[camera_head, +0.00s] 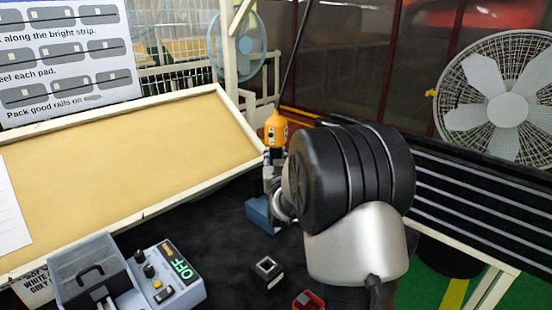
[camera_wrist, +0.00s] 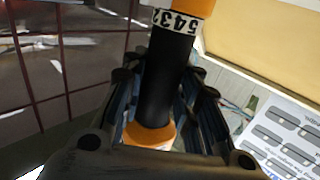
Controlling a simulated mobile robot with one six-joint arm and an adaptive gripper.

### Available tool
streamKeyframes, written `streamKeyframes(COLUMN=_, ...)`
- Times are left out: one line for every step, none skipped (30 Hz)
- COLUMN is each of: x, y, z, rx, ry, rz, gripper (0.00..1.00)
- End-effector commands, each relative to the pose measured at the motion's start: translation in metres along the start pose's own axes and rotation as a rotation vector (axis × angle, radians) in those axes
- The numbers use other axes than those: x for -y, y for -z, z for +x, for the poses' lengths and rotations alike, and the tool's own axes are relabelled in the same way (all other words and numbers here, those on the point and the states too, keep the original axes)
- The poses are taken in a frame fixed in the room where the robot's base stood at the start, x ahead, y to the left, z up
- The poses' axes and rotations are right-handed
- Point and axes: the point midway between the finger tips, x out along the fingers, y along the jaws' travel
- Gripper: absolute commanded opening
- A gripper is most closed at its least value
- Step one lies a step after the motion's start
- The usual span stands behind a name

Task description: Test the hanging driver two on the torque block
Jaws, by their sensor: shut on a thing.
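The hanging driver (camera_head: 276,130) has an orange body and hangs from a dark line at the middle of the head view. My gripper (camera_head: 274,158) is shut around it just below the orange part. In the wrist view the driver's black grip (camera_wrist: 168,75) stands between my two fingers, with orange sections at both ends and a white number band reading about "5432". A blue block (camera_head: 262,213) stands on the dark bench below the driver. A small black block with a pale square top (camera_head: 267,270) stands nearer. I cannot tell which is the torque block. The driver's tip is hidden.
A grey control box (camera_head: 178,283) with knobs and a green "OFF" display stands at the lower left. A red item (camera_head: 308,300) is at the bottom edge. A tan framed board (camera_head: 120,150) lies behind. A dark slatted rack (camera_head: 480,200) is at right, with a fan (camera_head: 502,110) behind.

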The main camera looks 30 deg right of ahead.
Motion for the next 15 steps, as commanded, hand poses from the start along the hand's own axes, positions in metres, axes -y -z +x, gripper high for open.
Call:
streamKeyframes(x=0.0001, y=-0.0092, z=-0.0011, rx=0.02, ry=0.001, rz=-0.002, gripper=0.0)
streamKeyframes(x=0.0001, y=-0.0092, z=-0.0011, rx=0.02, ry=0.001, rz=-0.002, gripper=0.0)
streamKeyframes(x=0.0001, y=-0.0092, z=-0.0011, rx=0.02, ry=0.001, rz=-0.002, gripper=0.0)
streamKeyframes(x=0.0001, y=-0.0092, z=-0.0011, rx=0.02, ry=0.001, rz=-0.002, gripper=0.0)
streamKeyframes(x=0.0001, y=-0.0092, z=-0.0011, rx=0.02, ry=0.001, rz=-0.002, gripper=0.0)
streamKeyframes(x=0.0001, y=-0.0092, z=-0.0011, rx=0.02, ry=0.001, rz=-0.002, gripper=0.0)
streamKeyframes(x=0.0001, y=-0.0092, z=-0.0011, rx=0.02, ry=0.001, rz=-0.002, gripper=0.0)
streamKeyframes(x=0.0001, y=-0.0092, z=-0.0011, rx=0.02, ry=0.001, rz=-0.002, gripper=0.0)
streamKeyframes(x=0.0001, y=-0.0092, z=-0.0011, rx=0.02, ry=0.001, rz=-0.002, gripper=0.0)
streamKeyframes(x=0.0001, y=-0.0091, z=-0.0011, rx=0.02, ry=0.001, rz=-0.002, gripper=0.0)
streamKeyframes(x=0.0001, y=-0.0088, z=-0.0011, rx=0.02, ry=0.001, rz=-0.002, gripper=0.0)
streamKeyframes(x=0.0001, y=-0.008, z=-0.0011, rx=0.019, ry=0.001, rz=-0.002, gripper=0.0)
streamKeyframes(x=0.0001, y=-0.0071, z=-0.0011, rx=0.019, ry=0.001, rz=-0.002, gripper=0.0)
streamKeyframes(x=0.0001, y=-0.0058, z=-0.0011, rx=0.019, ry=0.001, rz=-0.002, gripper=0.0)
streamKeyframes(x=0.0001, y=-0.0036, z=-0.0011, rx=0.018, ry=0.0, rz=-0.002, gripper=0.0)
